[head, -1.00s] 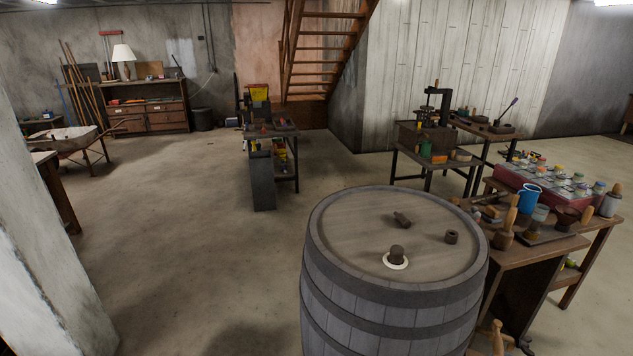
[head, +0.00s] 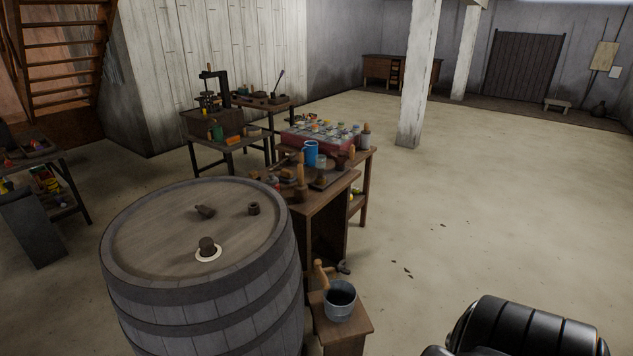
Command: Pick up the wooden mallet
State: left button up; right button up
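An upright wooden tool with a pale handle and a thicker, darker head at its foot (head: 301,182) stands at the near left end of the workbench. It looks like the wooden mallet, but it is small in the picture. Another pale wooden tool (head: 320,272) stands beside the metal bucket on a low stool; I cannot tell what it is. Neither of my grippers shows in the head view. A black rounded part of mine is at the bottom right, far from both tools.
A large barrel (head: 150,235) with small pieces on its lid stands at the left front. The workbench (head: 325,197) holds jars and a blue cup (head: 310,153). A bucket (head: 340,300) sits on a low stool (head: 356,327). The floor to the right is open.

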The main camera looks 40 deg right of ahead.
aim_at(301, 189)
jog(key=z, duration=1.35)
